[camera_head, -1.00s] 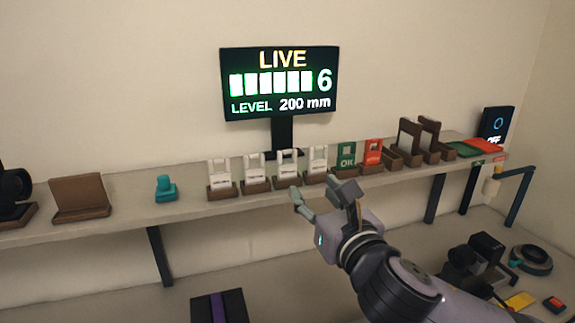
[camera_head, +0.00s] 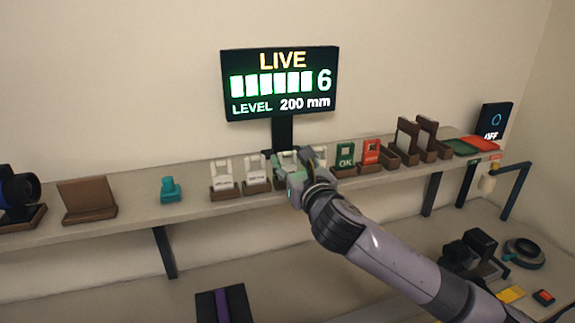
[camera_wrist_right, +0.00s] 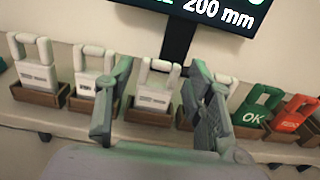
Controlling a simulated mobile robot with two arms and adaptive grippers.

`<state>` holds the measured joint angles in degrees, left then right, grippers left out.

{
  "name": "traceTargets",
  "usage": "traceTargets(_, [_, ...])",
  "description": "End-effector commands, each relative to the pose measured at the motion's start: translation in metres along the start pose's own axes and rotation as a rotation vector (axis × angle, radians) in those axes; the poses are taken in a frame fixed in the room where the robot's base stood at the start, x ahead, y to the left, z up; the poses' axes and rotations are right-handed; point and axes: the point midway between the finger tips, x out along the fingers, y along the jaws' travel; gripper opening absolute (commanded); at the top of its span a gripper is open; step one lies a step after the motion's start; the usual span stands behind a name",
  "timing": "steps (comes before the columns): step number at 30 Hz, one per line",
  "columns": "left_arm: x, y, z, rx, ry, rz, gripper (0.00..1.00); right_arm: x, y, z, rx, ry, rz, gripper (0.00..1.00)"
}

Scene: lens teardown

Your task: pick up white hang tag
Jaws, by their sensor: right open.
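Several white hang tags stand upright in small brown holders on the shelf. In the head view, the leftmost white tag (camera_head: 222,172) and the one beside it (camera_head: 255,170) show clearly. The others are partly hidden behind my right gripper (camera_head: 292,168). In the right wrist view, one white hang tag (camera_wrist_right: 156,86) in its holder (camera_wrist_right: 150,117) shows between the open fingers of my right gripper (camera_wrist_right: 160,105). The fingers stand to either side of it, and I cannot tell whether they touch it. Another white tag is partly hidden behind the right finger. My left gripper is not in view.
A green OK tag (camera_head: 345,156) and a red tag (camera_head: 371,152) stand just right of my gripper. A display screen (camera_head: 280,84) on a post is behind. A teal part (camera_head: 170,189) and a brown stand (camera_head: 87,197) sit left on the shelf (camera_head: 130,210).

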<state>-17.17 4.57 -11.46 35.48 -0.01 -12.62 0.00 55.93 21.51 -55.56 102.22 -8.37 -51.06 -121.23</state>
Motion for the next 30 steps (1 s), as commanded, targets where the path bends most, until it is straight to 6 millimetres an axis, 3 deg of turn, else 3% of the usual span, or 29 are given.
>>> traceTargets(3, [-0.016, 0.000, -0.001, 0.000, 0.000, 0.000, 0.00, 0.018, -0.002, 0.008, 0.002, 0.002, -0.002, 0.48])
traceTargets(7, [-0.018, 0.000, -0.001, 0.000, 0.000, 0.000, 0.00, 0.032, -0.002, 0.005, 0.002, 0.001, -0.001, 0.48])
traceTargets(17, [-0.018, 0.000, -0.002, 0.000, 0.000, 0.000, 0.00, 0.037, -0.002, 0.004, 0.001, 0.000, -0.001, 0.48])
traceTargets(30, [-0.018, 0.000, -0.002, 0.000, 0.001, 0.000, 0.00, 0.037, -0.002, 0.004, 0.001, 0.000, -0.001, 0.19])
